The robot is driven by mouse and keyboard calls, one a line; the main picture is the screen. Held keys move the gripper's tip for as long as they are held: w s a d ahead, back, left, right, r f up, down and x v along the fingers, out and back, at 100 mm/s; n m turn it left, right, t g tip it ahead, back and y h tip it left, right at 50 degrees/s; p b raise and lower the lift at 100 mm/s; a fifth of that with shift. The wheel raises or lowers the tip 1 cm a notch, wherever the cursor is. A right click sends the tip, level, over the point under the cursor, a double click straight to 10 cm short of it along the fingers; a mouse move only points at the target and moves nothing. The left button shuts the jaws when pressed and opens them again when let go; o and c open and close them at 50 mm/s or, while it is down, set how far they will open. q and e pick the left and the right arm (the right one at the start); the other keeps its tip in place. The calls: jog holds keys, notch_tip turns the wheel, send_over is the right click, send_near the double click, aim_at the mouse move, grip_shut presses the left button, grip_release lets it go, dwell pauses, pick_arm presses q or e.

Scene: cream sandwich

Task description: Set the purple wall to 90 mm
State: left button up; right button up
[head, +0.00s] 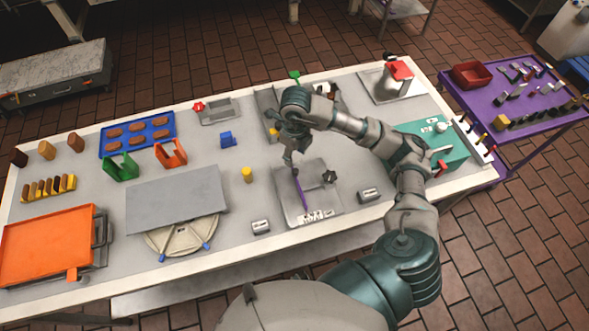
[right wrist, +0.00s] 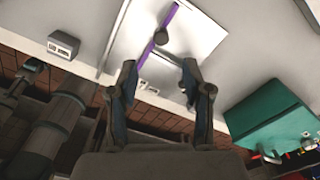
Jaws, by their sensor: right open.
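The purple wall (head: 301,193) is a thin strip standing on a grey metal plate (head: 285,205) near the front of the table. It also shows in the right wrist view (right wrist: 153,46), with a round dark knob (right wrist: 161,37) beside or on it. A dark star-shaped knob (head: 329,177) sits at the plate's right side. White label marks (head: 316,216) lie at the plate's front edge, too small to read. My right gripper (head: 291,158) is above the plate's far end. Its fingers (right wrist: 159,82) are apart and empty, and no contact with the wall is clear. My left gripper is not in view.
Two small grey boxes with displays (head: 261,227) (head: 369,195) flank the plate. A yellow cylinder (head: 247,175) and a blue block (head: 228,139) stand to the left. A teal box (head: 436,140) stands to the right, partly behind my arm.

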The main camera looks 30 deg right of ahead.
aim_at(295, 170)
jog(key=f, duration=0.8)
jog(key=shift+d+f, duration=0.2)
jog(key=shift+w+a+f, duration=0.1)
jog(key=shift+f, duration=0.45)
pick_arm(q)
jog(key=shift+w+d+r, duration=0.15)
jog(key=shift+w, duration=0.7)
